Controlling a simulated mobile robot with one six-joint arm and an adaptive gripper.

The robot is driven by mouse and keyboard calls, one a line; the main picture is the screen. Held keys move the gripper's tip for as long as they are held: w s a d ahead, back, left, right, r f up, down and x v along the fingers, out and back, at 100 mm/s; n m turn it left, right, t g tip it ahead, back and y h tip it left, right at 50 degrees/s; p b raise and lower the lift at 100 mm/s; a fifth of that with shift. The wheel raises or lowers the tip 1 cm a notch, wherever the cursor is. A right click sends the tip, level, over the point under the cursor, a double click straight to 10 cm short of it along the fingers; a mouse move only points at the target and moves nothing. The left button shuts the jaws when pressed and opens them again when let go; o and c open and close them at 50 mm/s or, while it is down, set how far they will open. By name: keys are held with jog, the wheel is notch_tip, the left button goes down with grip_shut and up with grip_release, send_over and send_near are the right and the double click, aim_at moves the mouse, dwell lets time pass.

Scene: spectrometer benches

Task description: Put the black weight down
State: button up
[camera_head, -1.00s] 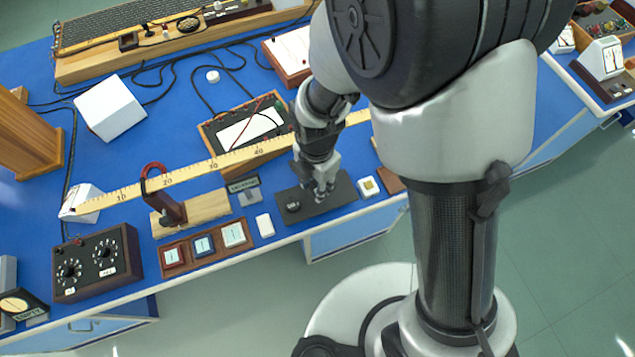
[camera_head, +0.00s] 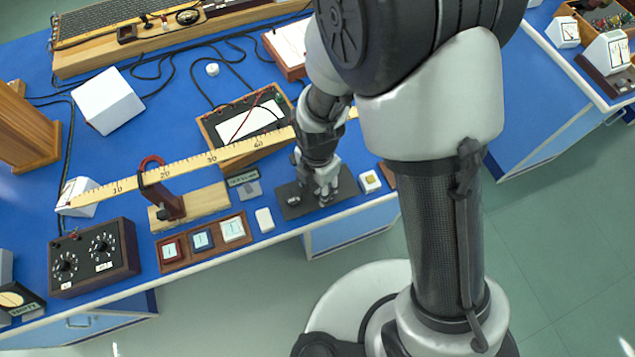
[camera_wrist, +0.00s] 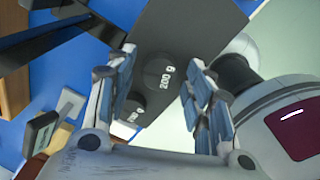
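A black weight marked 200 g (camera_wrist: 157,75) shows between my fingers in the wrist view, over the dark mat (camera_wrist: 205,22). A gap shows on both sides of it, and it appears to rest on the mat. My gripper (camera_wrist: 164,60) is open around it; in the head view my gripper (camera_head: 323,198) is low over the mat (camera_head: 347,187). A second, smaller dark weight (camera_wrist: 131,110) is partly hidden by the left finger; a small dark weight (camera_head: 293,201) shows left of my gripper in the head view.
A long yellow ruler (camera_head: 190,164) on a wooden stand crosses the blue bench behind and left. A tray of three square pieces (camera_head: 201,241) and a white block (camera_head: 264,219) lie left of the mat. A small white box (camera_head: 370,182) stands right. The bench edge is close in front.

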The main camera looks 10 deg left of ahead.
aim_at(318, 188)
jog(key=shift+r, duration=0.1)
notch_tip(318, 188, up, 12)
jog(key=p, duration=0.4)
jog(key=shift+p, duration=0.3)
jog(key=shift+r, duration=0.1)
jog(key=d+r+m+t, duration=0.2)
jog(key=d+r+m, duration=0.8)
jog(key=r+m, duration=0.25)
jog(key=s+d+r+m+t, duration=0.2)
jog(key=s+d+r+m, duration=0.7)
jog(key=m, duration=0.7)
jog(key=shift+s+d+t, duration=0.15)
jog(key=shift+d+t, duration=0.15)
jog(key=shift+d, duration=0.45)
